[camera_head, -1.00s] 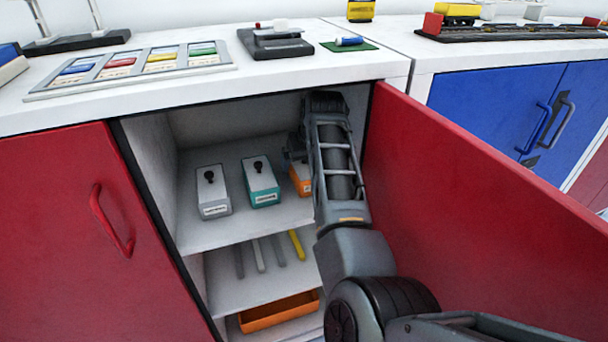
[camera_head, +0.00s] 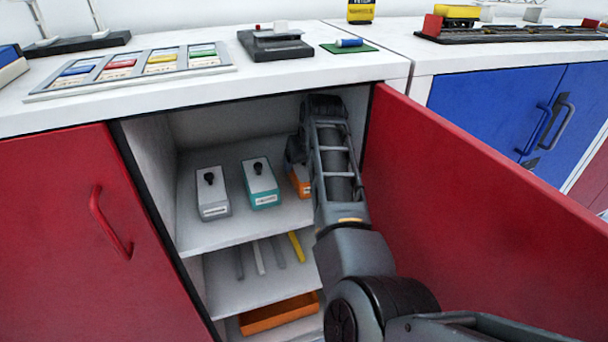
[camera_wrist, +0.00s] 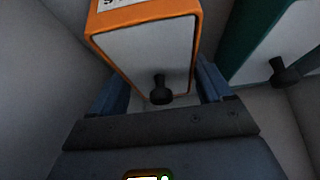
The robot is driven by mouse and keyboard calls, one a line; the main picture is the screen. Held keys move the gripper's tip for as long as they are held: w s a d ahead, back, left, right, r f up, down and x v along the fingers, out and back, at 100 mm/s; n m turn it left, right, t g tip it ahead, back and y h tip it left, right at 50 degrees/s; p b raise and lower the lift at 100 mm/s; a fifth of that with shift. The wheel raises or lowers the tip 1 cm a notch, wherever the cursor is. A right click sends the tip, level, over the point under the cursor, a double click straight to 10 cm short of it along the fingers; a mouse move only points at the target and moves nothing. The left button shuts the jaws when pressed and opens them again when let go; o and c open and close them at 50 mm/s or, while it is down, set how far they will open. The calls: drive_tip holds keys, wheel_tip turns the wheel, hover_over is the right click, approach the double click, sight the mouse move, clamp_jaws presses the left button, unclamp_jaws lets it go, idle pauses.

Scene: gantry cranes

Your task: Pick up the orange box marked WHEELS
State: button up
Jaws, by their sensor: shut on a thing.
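The orange box (camera_head: 300,179) stands on the upper shelf inside the open cabinet, partly hidden behind my arm in the head view. The wrist view shows the orange box (camera_wrist: 153,45) close up, with a pale top, a black knob and a label cut off at the frame's edge, so its word cannot be read. My gripper (camera_wrist: 162,92) has one finger on each side of the box and is shut on it. In the head view my fingers are hidden. I cannot tell whether the box is clear of the shelf.
A teal box (camera_head: 261,184) stands left of the orange one, close beside it in the wrist view. A grey box (camera_head: 211,193) is farther left. The lower shelf holds several bars and an orange tray (camera_head: 279,313) lies below. The red door (camera_head: 480,210) stands open at right.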

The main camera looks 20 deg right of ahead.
drive_tip(key=shift+r, duration=0.2)
drive_tip(key=shift+r+p, duration=0.5)
drive_tip(key=shift+p, duration=0.15)
drive_tip(key=shift+r, duration=0.15)
drive_tip(key=shift+p, duration=0.3)
